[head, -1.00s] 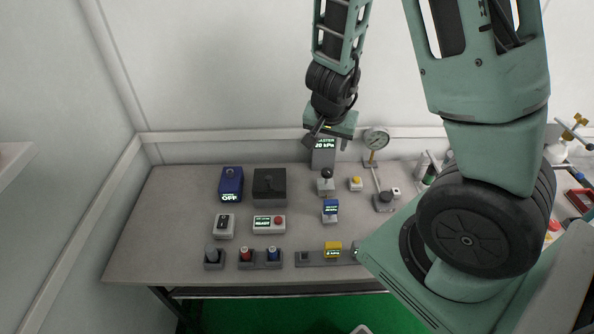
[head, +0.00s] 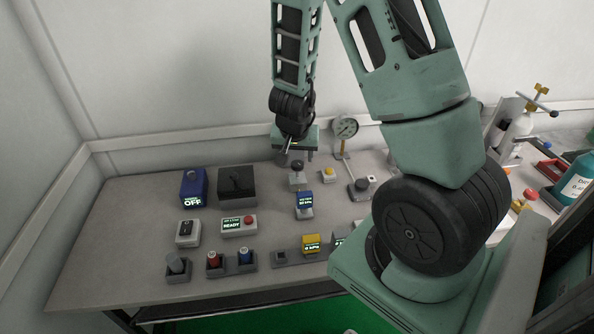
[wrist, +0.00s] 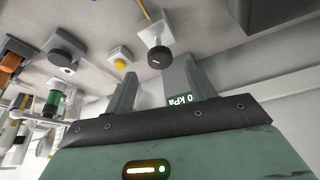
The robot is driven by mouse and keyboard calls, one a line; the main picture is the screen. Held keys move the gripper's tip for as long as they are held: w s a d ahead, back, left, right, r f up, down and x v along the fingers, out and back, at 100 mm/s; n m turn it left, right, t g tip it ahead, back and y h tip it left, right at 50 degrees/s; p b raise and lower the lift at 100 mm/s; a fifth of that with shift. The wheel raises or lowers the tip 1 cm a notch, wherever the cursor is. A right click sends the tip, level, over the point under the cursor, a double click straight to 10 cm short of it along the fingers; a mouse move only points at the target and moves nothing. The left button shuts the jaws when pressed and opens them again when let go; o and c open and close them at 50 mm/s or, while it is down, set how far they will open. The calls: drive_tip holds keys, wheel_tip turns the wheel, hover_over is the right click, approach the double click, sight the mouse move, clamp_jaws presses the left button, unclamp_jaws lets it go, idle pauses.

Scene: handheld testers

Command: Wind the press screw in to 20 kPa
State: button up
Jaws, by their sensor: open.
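A round black knob on a small pale block (head: 297,183) stands in the back middle of the bench. In the wrist view the black knob (wrist: 160,57) lies just beyond the fingertips, between their lines. I cannot tell whether it is the press screw. My gripper (head: 297,156) is open and empty above and behind it, partly hidden by its own body in the head view. A grey display post (wrist: 183,82) shows "0 kPa" in the wrist view; its left part may be covered. A dial gauge (head: 346,127) stands to the right; its needle is too small to read.
A second black knob (head: 362,184) sits right of the first, and a yellow button (head: 328,174) lies between them. A blue box (head: 194,185) and a black box (head: 237,184) stand left. The wall is close behind.

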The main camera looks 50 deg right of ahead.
sight(297, 164)
drive_tip(key=shift+b+x, duration=0.55)
drive_tip(key=shift+x, duration=1.4)
drive_tip(key=c, duration=1)
